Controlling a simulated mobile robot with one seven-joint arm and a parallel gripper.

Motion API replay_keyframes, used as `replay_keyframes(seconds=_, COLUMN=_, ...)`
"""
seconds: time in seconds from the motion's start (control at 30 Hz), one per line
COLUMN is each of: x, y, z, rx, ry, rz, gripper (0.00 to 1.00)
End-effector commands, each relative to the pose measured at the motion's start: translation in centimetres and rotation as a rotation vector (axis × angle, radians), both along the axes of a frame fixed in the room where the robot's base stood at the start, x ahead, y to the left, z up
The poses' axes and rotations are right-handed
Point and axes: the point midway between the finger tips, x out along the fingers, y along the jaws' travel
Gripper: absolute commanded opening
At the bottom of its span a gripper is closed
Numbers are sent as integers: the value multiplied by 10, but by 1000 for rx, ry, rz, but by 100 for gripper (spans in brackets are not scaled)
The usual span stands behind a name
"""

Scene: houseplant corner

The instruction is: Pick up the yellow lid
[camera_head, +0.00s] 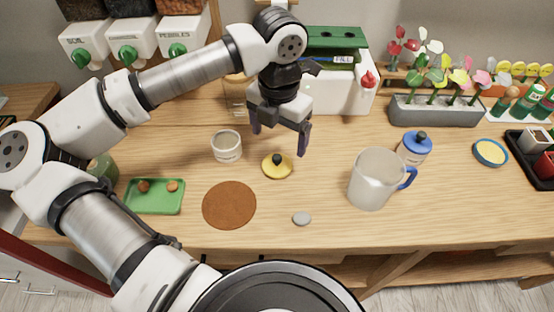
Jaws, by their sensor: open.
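The yellow lid (276,171) is a small round disc with a dark knob on top. It lies flat on the wooden table (310,235), near the middle of the head view. My gripper (279,141) is open, its dark fingers pointing down. It hangs above the table and appears just behind the lid in the picture; the exact height gap cannot be told. Nothing shows between the fingers, and the lid is apart from them.
A glass jar (227,146) stands left of the lid. A brown round mat (229,204), a green tray (155,197) and a grey stone (302,218) lie nearer the front. A frosted mug (372,178) and a blue-lidded jar (414,148) stand right. A white box (335,92) is behind.

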Motion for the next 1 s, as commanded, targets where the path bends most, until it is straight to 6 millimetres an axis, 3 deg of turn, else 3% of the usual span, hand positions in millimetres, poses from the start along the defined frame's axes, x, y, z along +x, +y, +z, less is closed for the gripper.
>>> replay_keyframes(seconds=0.1, x=0, y=0, z=-17, rx=-1, ry=2, rz=-1, gripper=88)
replay_keyframes(seconds=0.37, x=-1, y=1, z=-35, rx=-4, ry=1, rz=-1, gripper=88)
replay_keyframes(seconds=0.63, x=-3, y=3, z=-73, rx=-4, ry=3, rz=-2, gripper=88)
replay_keyframes(seconds=0.93, x=-2, y=3, z=-81, rx=-3, ry=-1, rz=-3, gripper=88)
replay_keyframes(seconds=1.0, x=-2, y=3, z=-80, rx=-3, ry=-1, rz=-3, gripper=80)
